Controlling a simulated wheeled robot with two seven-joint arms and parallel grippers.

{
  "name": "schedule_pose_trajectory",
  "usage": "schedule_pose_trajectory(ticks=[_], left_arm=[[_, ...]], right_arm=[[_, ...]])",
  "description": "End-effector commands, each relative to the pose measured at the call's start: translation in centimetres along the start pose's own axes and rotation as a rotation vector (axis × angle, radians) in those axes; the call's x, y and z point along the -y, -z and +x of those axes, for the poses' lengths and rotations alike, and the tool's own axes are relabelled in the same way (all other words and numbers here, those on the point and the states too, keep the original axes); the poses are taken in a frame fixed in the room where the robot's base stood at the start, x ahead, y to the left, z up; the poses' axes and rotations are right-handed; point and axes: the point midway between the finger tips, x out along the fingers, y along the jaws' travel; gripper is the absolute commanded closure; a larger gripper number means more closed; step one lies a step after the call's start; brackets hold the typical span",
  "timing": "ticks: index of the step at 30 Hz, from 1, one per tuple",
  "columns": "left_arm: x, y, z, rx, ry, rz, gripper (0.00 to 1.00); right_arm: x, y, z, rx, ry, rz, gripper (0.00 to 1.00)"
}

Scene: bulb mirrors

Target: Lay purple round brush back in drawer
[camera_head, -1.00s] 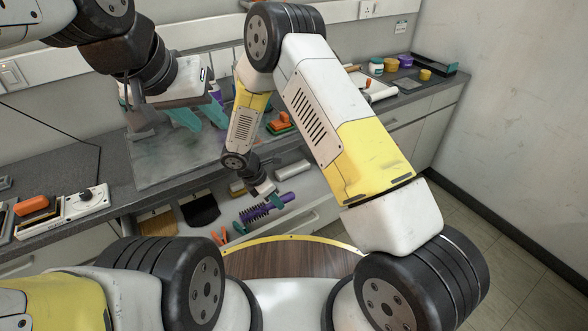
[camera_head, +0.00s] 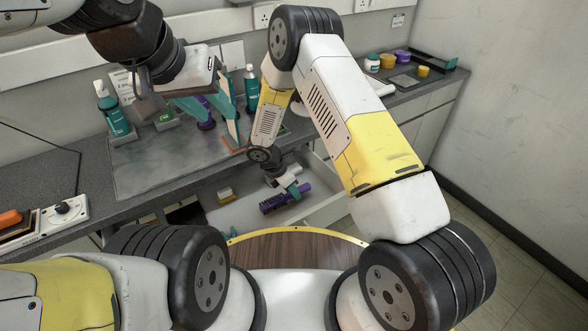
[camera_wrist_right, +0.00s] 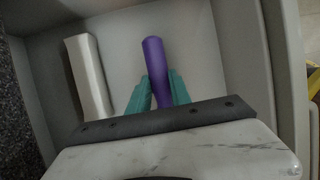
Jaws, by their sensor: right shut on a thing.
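The purple round brush (camera_head: 278,201) is at the open white drawer (camera_head: 235,213) below the counter, its bristled end to the left in the head view. My right gripper (camera_head: 295,190) is shut on it. In the right wrist view, the purple handle (camera_wrist_right: 152,62) sticks out beyond the teal fingers (camera_wrist_right: 158,92), inside the drawer walls (camera_wrist_right: 215,50). I cannot tell whether the brush touches the drawer floor; the gripped part is hidden. My left gripper (camera_head: 215,115) is open above the counter, its teal fingers apart and empty.
A pale long block (camera_wrist_right: 88,77) lies left of the brush in the drawer. Teal bottles (camera_head: 114,112) (camera_head: 251,90) stand at the counter's back. Purple and yellow jars (camera_head: 402,57) (camera_head: 424,72) stand far right.

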Motion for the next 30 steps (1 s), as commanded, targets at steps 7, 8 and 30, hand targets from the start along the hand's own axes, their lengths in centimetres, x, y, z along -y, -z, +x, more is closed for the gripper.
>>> schedule_pose_trajectory(ticks=[7,8,30], left_arm=[[0.0,0.0,0.0,0.000,0.000,0.000,0.64],[0.0,0.0,0.0,0.000,0.000,0.000,0.64],[0.0,0.0,0.0,-0.001,0.000,0.000,0.64]], right_arm=[[-0.3,0.1,1.3,0.001,-0.005,-0.003,1.00],[-0.3,0.1,1.3,0.001,-0.005,-0.003,1.00],[-0.3,0.3,1.7,0.000,-0.003,-0.003,0.54]])
